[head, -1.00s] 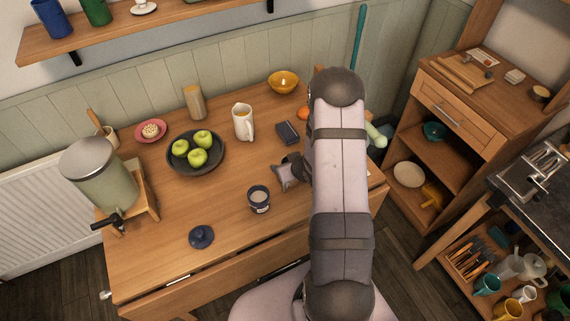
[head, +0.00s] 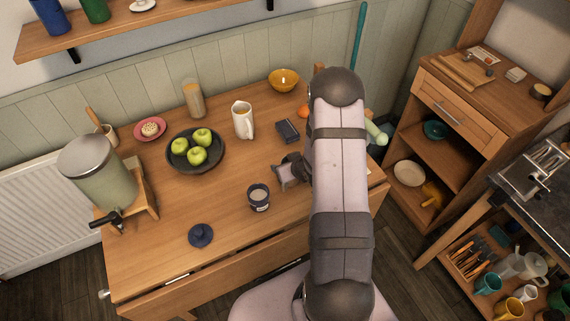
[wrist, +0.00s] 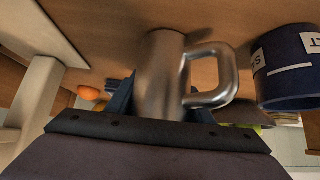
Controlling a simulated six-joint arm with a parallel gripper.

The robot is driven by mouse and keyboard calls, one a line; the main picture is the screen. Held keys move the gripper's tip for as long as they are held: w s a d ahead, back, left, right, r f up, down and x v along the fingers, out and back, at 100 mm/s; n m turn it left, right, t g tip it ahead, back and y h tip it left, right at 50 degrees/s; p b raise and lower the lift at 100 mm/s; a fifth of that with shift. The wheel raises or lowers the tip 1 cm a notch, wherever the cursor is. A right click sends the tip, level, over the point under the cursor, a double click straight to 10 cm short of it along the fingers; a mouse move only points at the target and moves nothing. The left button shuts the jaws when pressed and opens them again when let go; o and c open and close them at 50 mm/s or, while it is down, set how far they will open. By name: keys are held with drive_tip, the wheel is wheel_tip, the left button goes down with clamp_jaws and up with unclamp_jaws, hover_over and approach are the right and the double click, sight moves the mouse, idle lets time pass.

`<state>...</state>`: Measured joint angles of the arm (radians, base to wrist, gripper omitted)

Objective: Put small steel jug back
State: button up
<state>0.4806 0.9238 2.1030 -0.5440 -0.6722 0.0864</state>
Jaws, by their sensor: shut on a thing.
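The small steel jug (wrist: 163,80) fills the middle of the wrist view, with its loop handle to the right. My gripper (wrist: 163,108) is shut on it, with dark fingers at either side of its body. In the head view my gripper (head: 287,174) is low over the right part of the wooden table (head: 225,228), largely hidden by my arm. I cannot pick out the jug clearly there. The jug's far end is close to the tabletop; I cannot tell whether it touches.
A dark blue labelled jar (head: 258,198) stands just left of my gripper; it is right of the jug in the wrist view (wrist: 290,75). A dark box (head: 287,131) and an orange (head: 303,112) lie behind. A blue lid (head: 201,235) lies front left, with bare table around.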

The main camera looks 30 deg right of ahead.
drive_tip(key=shift+f, duration=0.2)
drive_tip(key=o, duration=1.5)
drive_tip(key=shift+c, duration=0.2)
drive_tip(key=shift+s, duration=0.1)
drive_tip(key=shift+b+v, duration=0.6)
drive_tip(key=shift+v, duration=3.05)
drive_tip(key=shift+w+a+r, duration=0.15)
drive_tip(key=shift+w+r, duration=0.1)
drive_tip(key=shift+r, duration=0.4)
drive_tip(key=shift+g+h, duration=0.5)
drive_tip(key=shift+g, duration=0.4)
drive_tip(key=r, duration=0.1)
drive_tip(key=a+r, duration=0.1)
drive_tip(key=a+r+p, duration=0.1)
drive_tip(key=r, duration=0.1)
drive_tip(key=shift+s, duration=0.25)
drive_tip(key=s+a+r+g, duration=0.2)
drive_tip(key=s+a, duration=0.4)
drive_tip(key=s, duration=0.3)
drive_tip(key=s+a+r+g+y, duration=0.1)
drive_tip(key=s+a+r+g, duration=0.2)
drive_tip(key=s, duration=0.7)
drive_tip(key=a+g+b, duration=0.1)
drive_tip(key=a+g, duration=0.1)
drive_tip(key=a, duration=0.2)
drive_tip(key=shift+s+r, duration=0.2)
